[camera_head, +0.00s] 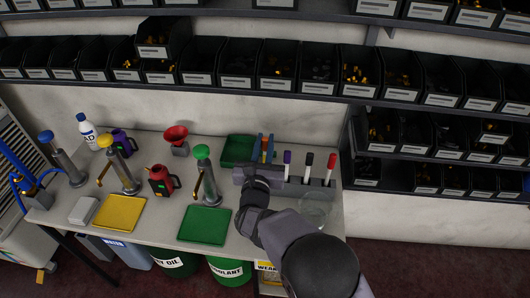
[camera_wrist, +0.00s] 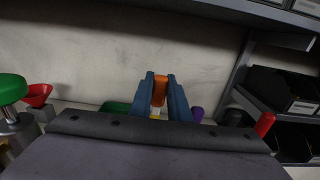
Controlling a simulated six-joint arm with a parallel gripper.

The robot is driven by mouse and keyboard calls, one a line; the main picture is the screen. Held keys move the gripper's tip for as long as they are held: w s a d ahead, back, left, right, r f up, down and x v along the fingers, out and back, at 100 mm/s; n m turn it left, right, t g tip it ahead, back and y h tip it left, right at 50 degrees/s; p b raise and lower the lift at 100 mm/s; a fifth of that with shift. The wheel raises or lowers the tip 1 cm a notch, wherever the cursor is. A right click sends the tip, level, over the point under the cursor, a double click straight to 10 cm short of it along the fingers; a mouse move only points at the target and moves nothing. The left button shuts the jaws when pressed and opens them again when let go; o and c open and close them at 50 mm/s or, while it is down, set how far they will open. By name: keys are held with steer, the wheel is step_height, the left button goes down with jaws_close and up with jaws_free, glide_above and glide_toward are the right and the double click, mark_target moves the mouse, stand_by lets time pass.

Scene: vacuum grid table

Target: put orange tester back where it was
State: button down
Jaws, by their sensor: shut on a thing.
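The orange tester (camera_head: 265,145) is upright between the blue fingers of my gripper (camera_head: 267,140). In the wrist view the orange tester (camera_wrist: 159,93) shows between the two fingertips (camera_wrist: 162,80), and my gripper is shut on it. A grey holder (camera_head: 300,188) stands at the right of the table with purple, black and red testers upright in it. My gripper is at the holder's left end, left of the purple tester (camera_head: 287,158). The lower end of the orange tester is hidden by my gripper, so I cannot tell whether it sits in a slot.
A green tray (camera_head: 238,150) lies just left of my gripper. Another green tray (camera_head: 205,225) and a yellow tray (camera_head: 120,214) lie at the front. A clear glass dish (camera_head: 315,208) stands in front of the holder. Pump bottles and a red funnel (camera_head: 176,134) stand left.

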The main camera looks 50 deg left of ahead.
mark_target(265, 153)
steer(key=shift+f+p, duration=0.55)
steer(key=shift+f, duration=1.7)
steer(key=c, duration=1.7)
jaws_free()
steer(key=shift+o, duration=0.2)
steer(key=shift+r, duration=0.25)
steer(key=shift+s+d+f, duration=0.15)
steer(key=shift+s+d, duration=0.3)
steer(key=b+v, duration=0.2)
steer(key=v, duration=0.8)
steer(key=shift+s+d+b, duration=0.25)
steer(key=shift+d+b, duration=0.05)
steer(key=shift+b, duration=0.05)
